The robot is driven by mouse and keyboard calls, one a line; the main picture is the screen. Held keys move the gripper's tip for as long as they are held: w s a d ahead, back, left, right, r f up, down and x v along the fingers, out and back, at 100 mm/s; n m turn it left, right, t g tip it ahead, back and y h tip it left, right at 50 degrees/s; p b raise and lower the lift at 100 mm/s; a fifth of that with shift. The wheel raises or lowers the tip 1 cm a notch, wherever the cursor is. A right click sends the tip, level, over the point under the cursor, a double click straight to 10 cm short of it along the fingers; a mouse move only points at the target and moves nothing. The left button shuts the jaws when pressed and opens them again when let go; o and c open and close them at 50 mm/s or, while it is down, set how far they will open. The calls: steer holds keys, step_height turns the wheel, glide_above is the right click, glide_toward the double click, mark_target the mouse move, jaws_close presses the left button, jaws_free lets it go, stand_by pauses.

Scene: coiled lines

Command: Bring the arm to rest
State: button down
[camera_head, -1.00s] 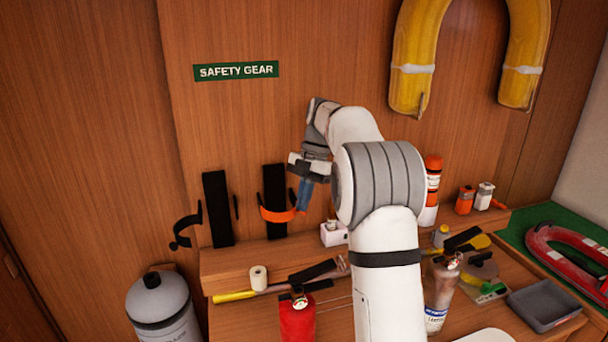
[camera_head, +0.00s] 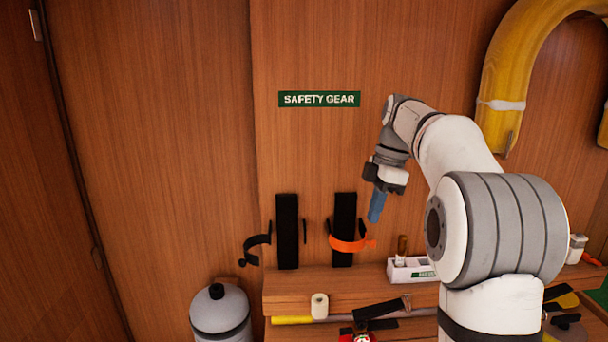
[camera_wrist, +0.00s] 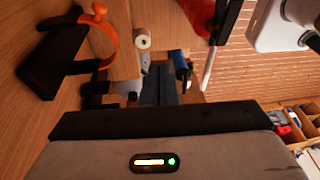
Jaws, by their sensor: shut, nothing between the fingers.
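My gripper (camera_head: 376,208) hangs in front of the wood wall panel, right of the orange strap bracket, with its blue fingertips pointing down. The fingers are together and hold nothing. It is apart from the bracket and the shelf below. In the wrist view the dark gripper body (camera_wrist: 160,122) fills the lower part, and the fingers (camera_wrist: 160,85) reach up from it.
The orange strap (camera_head: 350,245) and a black strap (camera_head: 257,246) hang on black wall brackets. A grey cylinder (camera_head: 220,312) stands lower left. A yellow lifebuoy (camera_head: 500,75) hangs upper right.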

steer(key=s+a+f+m+t, duration=0.1)
steer(key=s+f+m, duration=0.4)
steer(key=s, duration=0.4)
steer(key=s+f+m+t+h, duration=0.1)
steer(key=s+f+m+t, duration=0.1)
steer(key=s+f+m, duration=0.3)
steer(key=s+a+f+m+t+h+b, duration=0.1)
steer(key=s+f+m, duration=0.3)
steer(key=s+m, duration=0.4)
steer(key=s, duration=0.5)
steer(key=shift+s+a+f, duration=0.35)
steer(key=shift+f, duration=0.05)
